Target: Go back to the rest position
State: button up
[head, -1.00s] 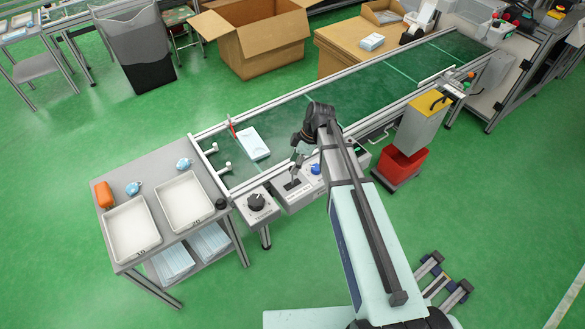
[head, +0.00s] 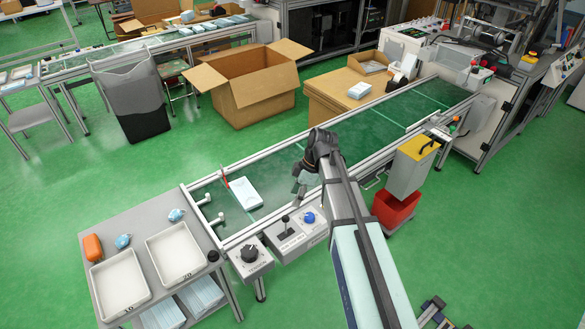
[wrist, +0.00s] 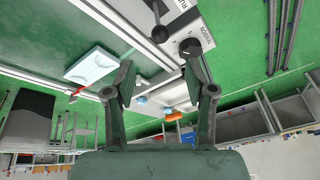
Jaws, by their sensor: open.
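My gripper (wrist: 158,88) is open, with nothing between its two fingers in the wrist view. In the head view my gripper (head: 300,186) is small and partly hidden beside my arm, above the near edge of the conveyor (head: 290,165). A white and pale blue pack (head: 240,193) lies on the belt by a red stick at the left end; the pack also shows in the wrist view (wrist: 91,64), apart from my fingers. Below my gripper are the control boxes, one with a joystick (head: 286,222) and a blue button (head: 309,217), one with a black knob (head: 249,253).
A grey table at the left holds two white trays (head: 120,285), blue masks (head: 123,240) and an orange object (head: 92,247). A yellow-topped box (head: 418,148) and a red bin (head: 394,208) stand right of my arm. Open cardboard boxes (head: 258,84) stand behind the conveyor.

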jog(key=s+d+f+m+g+h, duration=0.1)
jog(key=s+d+f+m, duration=0.2)
jog(key=s+f+m, duration=0.65)
jog(key=s+d+f+m+h, duration=0.25)
jog(key=s+f+m, duration=0.35)
jog(key=f, duration=0.6)
jog(key=s+d+f+g, duration=0.1)
jog(key=s+f, duration=0.3)
jog(key=s, duration=0.5)
jog(key=s+d+f+m+g, duration=0.1)
jog(key=s+f, duration=0.3)
jog(key=s, duration=0.6)
jog(key=s+d+f+g, duration=0.2)
jog(key=s+f, duration=0.2)
jog(key=s, duration=0.6)
jog(key=shift+f+m+g, duration=0.15)
jog(key=shift+m+g, duration=0.2)
jog(key=shift+g, duration=0.05)
jog(key=shift+h, duration=0.25)
